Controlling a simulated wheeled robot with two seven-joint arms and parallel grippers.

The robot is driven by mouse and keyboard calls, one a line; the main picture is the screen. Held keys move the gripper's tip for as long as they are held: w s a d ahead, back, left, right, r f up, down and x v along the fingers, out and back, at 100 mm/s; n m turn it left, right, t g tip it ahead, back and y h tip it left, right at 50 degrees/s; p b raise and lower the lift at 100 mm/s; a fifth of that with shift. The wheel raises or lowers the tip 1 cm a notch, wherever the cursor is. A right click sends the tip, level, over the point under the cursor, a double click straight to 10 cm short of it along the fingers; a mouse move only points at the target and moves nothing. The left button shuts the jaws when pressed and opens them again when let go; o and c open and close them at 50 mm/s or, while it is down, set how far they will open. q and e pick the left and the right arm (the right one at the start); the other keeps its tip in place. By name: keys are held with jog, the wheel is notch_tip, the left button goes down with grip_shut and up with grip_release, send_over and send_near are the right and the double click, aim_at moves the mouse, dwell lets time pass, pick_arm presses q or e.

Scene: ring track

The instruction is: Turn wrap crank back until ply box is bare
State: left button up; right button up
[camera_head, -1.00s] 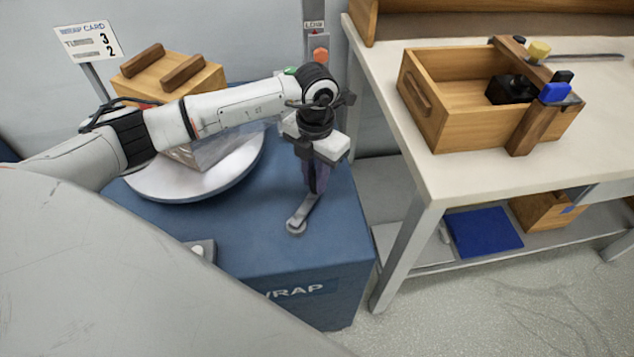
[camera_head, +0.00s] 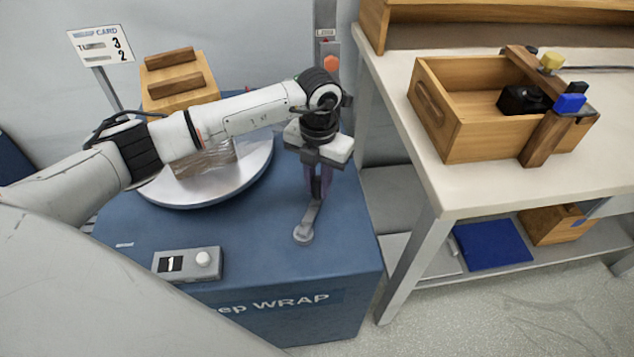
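The ply box (camera_head: 180,98) stands on a round silver turntable (camera_head: 262,170), with two wooden cleats on its top. Clear film shows around its lower part (camera_head: 210,160); my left arm hides the middle of the box. The wrap crank (camera_head: 305,230) is a grey arm on the blue cabinet's top, right of the turntable, with its upright handle at the far end. My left gripper (camera_head: 318,182) points down over that handle, its fingers closed around it. The handle is mostly hidden between the fingers. My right gripper is not in view.
A counter box (camera_head: 188,264) on the blue cabinet (camera_head: 290,265) reads 1. A wrap card (camera_head: 95,45) shows 3 and 2. An orange button (camera_head: 331,63) sits on a post behind. At right, a bench (camera_head: 470,190) holds an open wooden crate (camera_head: 450,130).

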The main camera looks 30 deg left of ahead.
pick_arm(q)
jog(key=o, duration=0.4)
jog(key=shift+r, duration=0.1)
notch_tip(320, 180, up, 10)
jog(key=shift+r+p, duration=0.1)
jog(key=shift+p, duration=0.2)
dwell(0.3)
